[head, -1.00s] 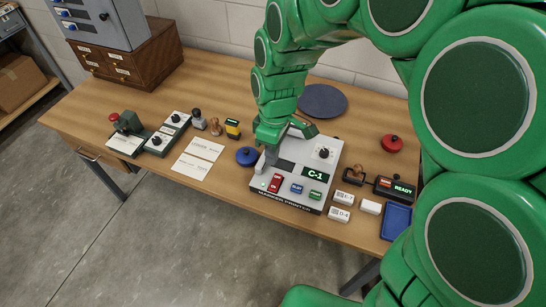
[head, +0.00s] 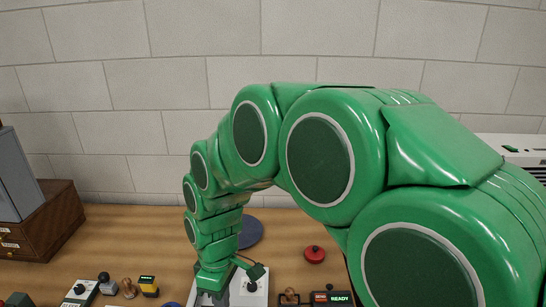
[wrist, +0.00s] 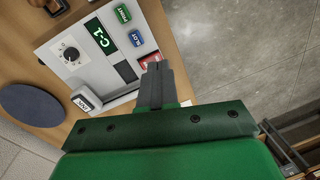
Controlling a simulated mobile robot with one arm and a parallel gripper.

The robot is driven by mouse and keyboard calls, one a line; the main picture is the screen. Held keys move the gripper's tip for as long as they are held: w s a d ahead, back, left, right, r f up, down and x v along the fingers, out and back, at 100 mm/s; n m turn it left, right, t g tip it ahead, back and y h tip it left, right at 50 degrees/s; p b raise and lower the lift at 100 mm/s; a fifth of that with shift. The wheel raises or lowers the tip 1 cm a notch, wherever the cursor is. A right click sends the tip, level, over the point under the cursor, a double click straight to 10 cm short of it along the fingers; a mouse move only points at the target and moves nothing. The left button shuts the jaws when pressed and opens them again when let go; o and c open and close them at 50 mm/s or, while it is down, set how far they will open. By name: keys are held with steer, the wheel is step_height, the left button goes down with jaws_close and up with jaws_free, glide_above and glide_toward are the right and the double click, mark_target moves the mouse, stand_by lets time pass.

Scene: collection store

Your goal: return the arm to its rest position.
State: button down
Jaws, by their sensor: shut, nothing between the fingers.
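My gripper (wrist: 156,68) is shut and empty. In the wrist view its dark fingers are together over the edge of the grey marker printer (wrist: 82,37), close to the red button (wrist: 149,61). I cannot tell whether they touch it. The printer's C-1 display (wrist: 98,36) and its blue and green buttons show beyond. In the head view the gripper (head: 207,298) is at the bottom edge, and most of the printer (head: 250,291) is cut off.
A blockwork wall (head: 150,130) stands behind the bench. A red round object (head: 314,254), a dark round mat (head: 250,232) and a READY device (head: 334,298) lie near the arm. Stamps (head: 148,286) and a wooden drawer cabinet (head: 40,225) are left. Grey floor (wrist: 230,40) lies beyond the bench edge.

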steer(key=s+d+r+m, duration=0.4)
steer(key=s+d+m, duration=0.3)
steer(key=d, duration=0.6)
steer(key=s+d+r+m, duration=0.3)
steer(key=s+d+m, duration=0.5)
steer(key=d, duration=0.5)
steer(key=shift+s+d+r, duration=0.35)
steer(key=shift+s, duration=0.5)
steer(key=c, duration=1.8)
jaws_free()
